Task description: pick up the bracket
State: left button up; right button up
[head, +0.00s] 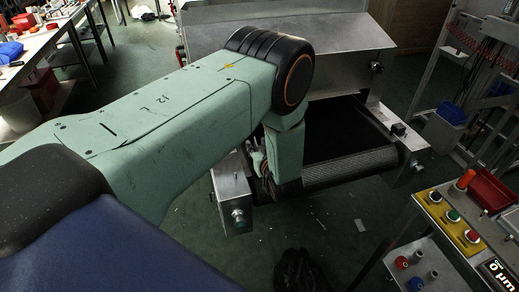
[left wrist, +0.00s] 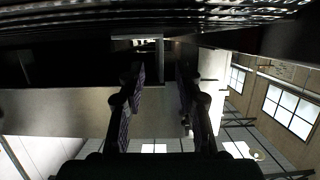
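I cannot make out the bracket for certain in either view. My left arm comes in from the left in the head view and bends down at the front of the dryer's dark belt opening; its forearm hides part of the belt and most of the hand. In the left wrist view my left gripper (left wrist: 160,78) has its two dark fingers apart, with a clear gap and nothing visibly held between them. A thin grey upright shape (left wrist: 161,58) shows beyond the gap; I cannot tell what it is. My right gripper does not show.
The dryer's metal hood (head: 350,35) stands above the belt end (head: 350,168). A control panel (head: 455,222) with coloured buttons is at the right, near a red bin (head: 490,188). A dark bunched shape (head: 298,272) is at the bottom. Green floor is open between.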

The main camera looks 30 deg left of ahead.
pick_arm(q)
jog(key=shift+w+a+f, duration=0.15)
jog(key=shift+w+a, duration=0.05)
jog(key=shift+a, duration=0.05)
jog(key=shift+c, duration=0.8)
jog(key=shift+s+d, duration=0.1)
grip_shut()
